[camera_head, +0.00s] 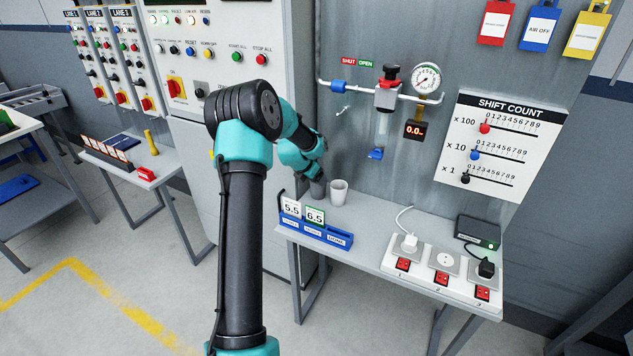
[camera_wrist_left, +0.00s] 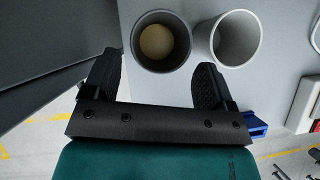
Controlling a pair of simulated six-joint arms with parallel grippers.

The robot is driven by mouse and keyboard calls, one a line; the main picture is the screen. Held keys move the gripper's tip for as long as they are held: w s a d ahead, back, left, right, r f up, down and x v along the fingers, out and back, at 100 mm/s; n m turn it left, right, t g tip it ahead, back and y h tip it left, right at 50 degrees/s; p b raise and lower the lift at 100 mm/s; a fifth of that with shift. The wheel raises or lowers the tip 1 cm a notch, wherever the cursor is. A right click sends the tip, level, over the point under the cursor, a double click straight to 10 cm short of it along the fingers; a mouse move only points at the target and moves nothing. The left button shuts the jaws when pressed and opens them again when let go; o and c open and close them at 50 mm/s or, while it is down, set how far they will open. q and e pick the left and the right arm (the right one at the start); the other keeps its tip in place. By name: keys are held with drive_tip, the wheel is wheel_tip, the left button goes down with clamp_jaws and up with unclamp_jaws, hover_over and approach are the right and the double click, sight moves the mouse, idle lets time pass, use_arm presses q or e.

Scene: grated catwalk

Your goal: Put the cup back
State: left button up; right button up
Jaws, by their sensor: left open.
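A dark grey cup (camera_wrist_left: 160,68) stands on the grey table (camera_head: 372,236), with a round beige patch inside it. In the head view the grey cup (camera_head: 318,188) is partly hidden by my gripper. A light grey cup (camera_wrist_left: 240,55) stands close beside it, to the right; it also shows in the head view (camera_head: 338,192). My left gripper (camera_head: 317,178) is open at the grey cup, and in the wrist view its fingers (camera_wrist_left: 157,62) lie on either side of the cup's near part. Contact cannot be told. My right gripper is not in view.
A blue holder (camera_head: 315,232) with number cards stands at the table's front left edge. A white socket strip (camera_head: 440,268) and black box (camera_head: 478,232) are to the right. A pipe with a valve and gauge (camera_head: 425,78) is on the wall behind.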

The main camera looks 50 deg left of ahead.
use_arm(q)
drive_tip(key=v, duration=0.6)
drive_tip(key=shift+r, duration=0.15)
